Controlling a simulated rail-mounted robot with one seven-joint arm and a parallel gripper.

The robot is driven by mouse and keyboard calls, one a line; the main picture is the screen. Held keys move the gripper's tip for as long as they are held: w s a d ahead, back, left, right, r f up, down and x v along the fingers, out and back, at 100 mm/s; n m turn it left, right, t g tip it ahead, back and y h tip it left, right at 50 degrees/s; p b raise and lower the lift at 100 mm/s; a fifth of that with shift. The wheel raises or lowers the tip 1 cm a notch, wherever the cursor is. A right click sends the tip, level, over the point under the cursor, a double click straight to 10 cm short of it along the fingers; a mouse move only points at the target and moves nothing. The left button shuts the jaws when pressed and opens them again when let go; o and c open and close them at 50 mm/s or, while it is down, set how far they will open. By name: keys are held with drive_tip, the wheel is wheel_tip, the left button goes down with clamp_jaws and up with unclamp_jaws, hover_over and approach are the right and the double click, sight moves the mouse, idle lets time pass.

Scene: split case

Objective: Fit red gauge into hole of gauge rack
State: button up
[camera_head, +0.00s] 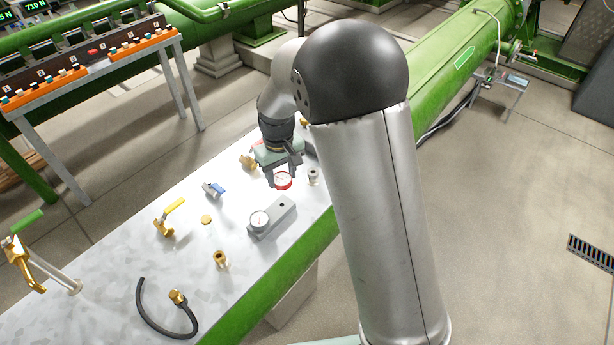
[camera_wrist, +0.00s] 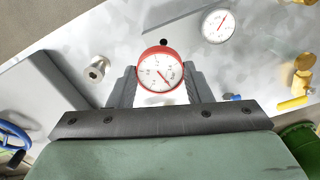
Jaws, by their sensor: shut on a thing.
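The red gauge (camera_head: 283,180) has a white dial and a red rim. My gripper (camera_head: 283,178) is shut on it above the table. In the wrist view the red gauge (camera_wrist: 160,70) sits between the two fingers of my gripper (camera_wrist: 160,85), dial facing the camera. The gauge rack (camera_head: 272,218) is a grey block on the table, in front of my gripper in the head view. A grey-rimmed gauge (camera_head: 259,221) stands at its left end. A dark hole (camera_head: 282,206) shows at its right end. In the wrist view the hole (camera_wrist: 164,42) lies just beyond the red gauge.
A steel fitting (camera_head: 313,176) stands right of the red gauge. A blue-handled valve (camera_head: 213,189), a yellow-handled valve (camera_head: 168,218), a brass fitting (camera_head: 221,260) and a black hose (camera_head: 152,318) lie on the table (camera_head: 110,275). Bare table surrounds the rack.

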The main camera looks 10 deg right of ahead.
sight(280, 189)
drive_tip(key=shift+s+a+r, duration=0.15)
drive_tip(key=shift+a, duration=0.15)
drive_tip(key=shift+f+b, duration=2.25)
drive_tip(key=shift+f, duration=0.7)
drive_tip(key=shift+f, duration=0.3)
drive_tip(key=shift+f, duration=0.25)
drive_tip(key=shift+f, duration=0.6)
